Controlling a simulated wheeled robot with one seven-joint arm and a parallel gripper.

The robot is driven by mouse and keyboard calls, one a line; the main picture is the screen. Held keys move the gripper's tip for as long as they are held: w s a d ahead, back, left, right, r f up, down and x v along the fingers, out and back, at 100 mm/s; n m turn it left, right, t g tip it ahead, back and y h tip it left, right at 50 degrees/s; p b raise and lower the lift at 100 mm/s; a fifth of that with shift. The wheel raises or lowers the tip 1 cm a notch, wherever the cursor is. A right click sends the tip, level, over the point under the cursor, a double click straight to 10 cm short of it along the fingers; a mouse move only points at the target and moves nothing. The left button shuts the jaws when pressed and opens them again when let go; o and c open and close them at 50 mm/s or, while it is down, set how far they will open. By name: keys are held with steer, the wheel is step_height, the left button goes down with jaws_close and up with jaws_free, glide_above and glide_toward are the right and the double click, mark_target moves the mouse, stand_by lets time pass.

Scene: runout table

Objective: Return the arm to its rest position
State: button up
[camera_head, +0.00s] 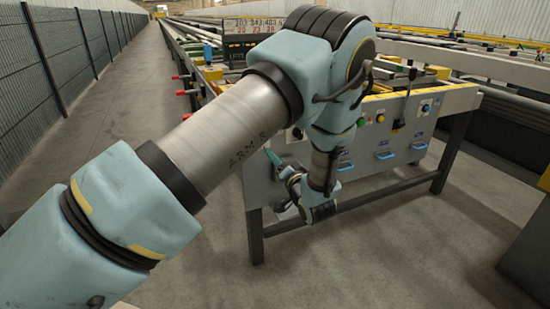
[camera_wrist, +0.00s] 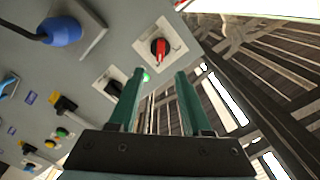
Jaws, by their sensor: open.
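My arm reaches from the lower left of the head view across to the front of a grey control panel (camera_head: 385,133). My gripper (camera_head: 273,157) shows there only in part, as a green finger low beside the panel's left end. In the wrist view my gripper (camera_wrist: 158,82) shows two green fingers, open and apart, with nothing between them. Beyond the fingertips are a red rotary switch (camera_wrist: 159,47) on a white plate and a small lit green lamp (camera_wrist: 146,76). I cannot tell how far the fingertips are from the panel.
The panel also carries a blue plug (camera_wrist: 62,31), a black switch (camera_wrist: 113,88), a yellow-based switch (camera_wrist: 64,105) and an upright lever (camera_head: 407,98). Blue handles (camera_head: 384,155) line its front. Dark table legs (camera_head: 256,236) stand below. A fence (camera_head: 55,60) runs along the left. The floor in front is clear.

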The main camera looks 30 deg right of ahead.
stand_by(0.3)
steer(key=w+a+r+n+g, duration=0.25)
steer(key=w+a+g, duration=0.25)
steer(key=w+a, duration=0.45)
steer(key=a+r+n+g, duration=0.25)
steer(key=a+g, duration=0.25)
steer(key=a, duration=0.7)
steer(key=s+a+r+n+g+y, duration=0.1)
steer(key=s+a+n+g, duration=0.15)
steer(key=s+a, duration=0.75)
steer(key=s+a+r+n+g+y, duration=0.15)
steer(key=s+a+g, duration=0.25)
steer(key=s+a, duration=0.55)
step_height(320, 180, up, 15)
steer(key=w+a+p, duration=0.1)
steer(key=a+p, duration=0.2)
steer(key=p, duration=1.1)
steer(key=shift+w+f, duration=0.2)
steer(key=shift+w, duration=0.1)
steer(key=shift+h, duration=0.25)
